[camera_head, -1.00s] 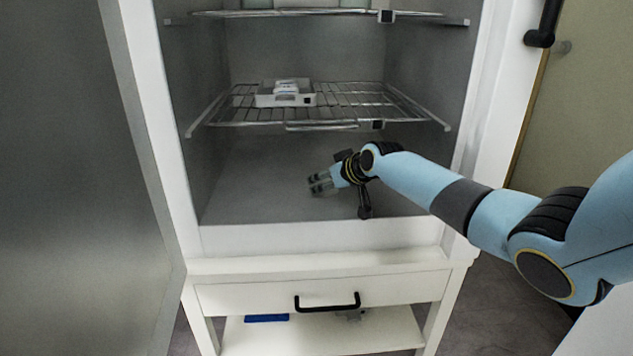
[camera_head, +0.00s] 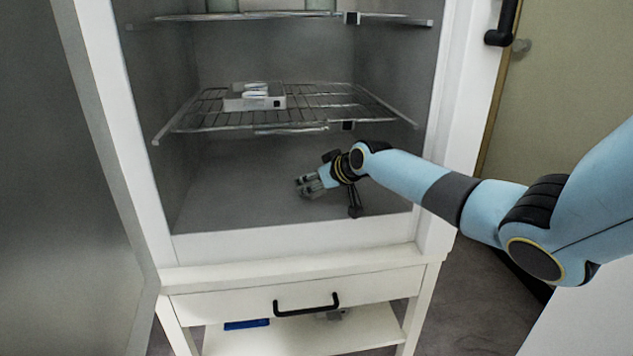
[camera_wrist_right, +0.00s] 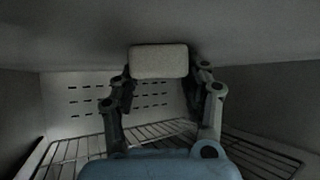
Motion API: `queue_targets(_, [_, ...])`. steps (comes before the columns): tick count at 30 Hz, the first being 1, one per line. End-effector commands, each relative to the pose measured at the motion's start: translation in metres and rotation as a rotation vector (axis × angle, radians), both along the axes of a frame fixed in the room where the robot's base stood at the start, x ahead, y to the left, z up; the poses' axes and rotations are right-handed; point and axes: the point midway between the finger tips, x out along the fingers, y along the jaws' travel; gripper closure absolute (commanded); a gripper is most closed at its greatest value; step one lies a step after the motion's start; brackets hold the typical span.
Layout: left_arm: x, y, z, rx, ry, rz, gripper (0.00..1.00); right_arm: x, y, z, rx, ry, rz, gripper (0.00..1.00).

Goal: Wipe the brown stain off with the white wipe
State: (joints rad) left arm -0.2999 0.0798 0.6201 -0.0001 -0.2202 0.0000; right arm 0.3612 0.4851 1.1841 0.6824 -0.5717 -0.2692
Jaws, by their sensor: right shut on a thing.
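My right gripper (camera_head: 308,187) reaches into the dryer chamber, below the wire shelf and just over the chamber floor. In the right wrist view its two fingers are shut on the white wipe (camera_wrist_right: 158,61), a pale block with rounded corners, held at the fingertips. In the head view the wipe is too small and dim to make out. I cannot tell whether the wipe touches a surface. No brown stain can be made out in either view. My left gripper is not in view.
A wire shelf (camera_head: 330,105) above the right gripper holds a white tray (camera_head: 236,104) with small pale items. A higher shelf (camera_head: 290,16) is partly seen. The raised front lip (camera_head: 290,236) borders the chamber floor (camera_head: 225,200). An open door stands left; a drawer (camera_head: 235,305) is below.

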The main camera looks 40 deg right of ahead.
Motion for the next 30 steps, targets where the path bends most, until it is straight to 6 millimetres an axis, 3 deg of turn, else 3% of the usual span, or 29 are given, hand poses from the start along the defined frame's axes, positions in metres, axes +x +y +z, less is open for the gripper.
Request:
queue_targets(6, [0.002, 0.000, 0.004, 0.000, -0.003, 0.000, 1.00, 0.012, 0.019, 0.002, 0.001, -0.003, 0.000, 0.92])
queue_targets(30, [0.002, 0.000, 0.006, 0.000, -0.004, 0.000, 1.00, 0.037, 0.060, -0.002, 0.001, -0.003, 0.000, 0.92])
